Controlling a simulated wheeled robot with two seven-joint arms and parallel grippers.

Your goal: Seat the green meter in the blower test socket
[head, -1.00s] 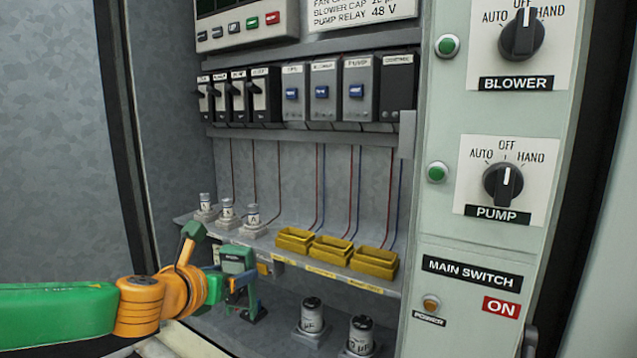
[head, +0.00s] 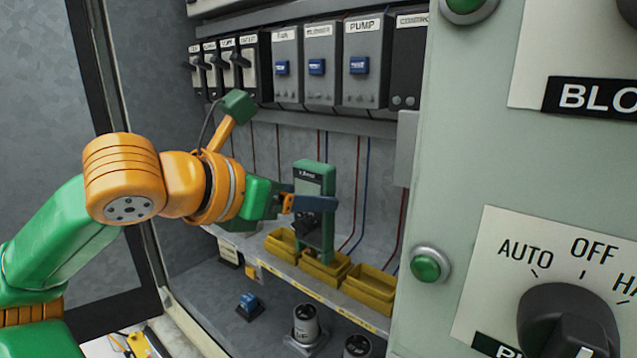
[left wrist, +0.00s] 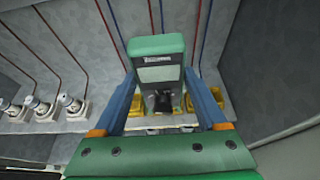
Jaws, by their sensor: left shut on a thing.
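The green meter (head: 314,205) is upright in the head view, a green case with a dark face and a small screen. My left gripper (head: 308,203) is shut on it, with blue fingers on its sides. The meter also shows in the left wrist view (left wrist: 157,48) between the two fingers (left wrist: 160,102). Its lower end overlaps the middle yellow socket (head: 322,268) on the shelf. I cannot tell whether it is in the socket or just above or in front of it. My right gripper is not in view.
Yellow sockets stand left (head: 281,243) and right (head: 369,289) of the middle one. Red and blue wires run down the back wall. Labelled relays, including PUMP (head: 366,66), hang above. Capacitors (head: 305,324) and a small blue part (head: 249,303) are below the shelf.

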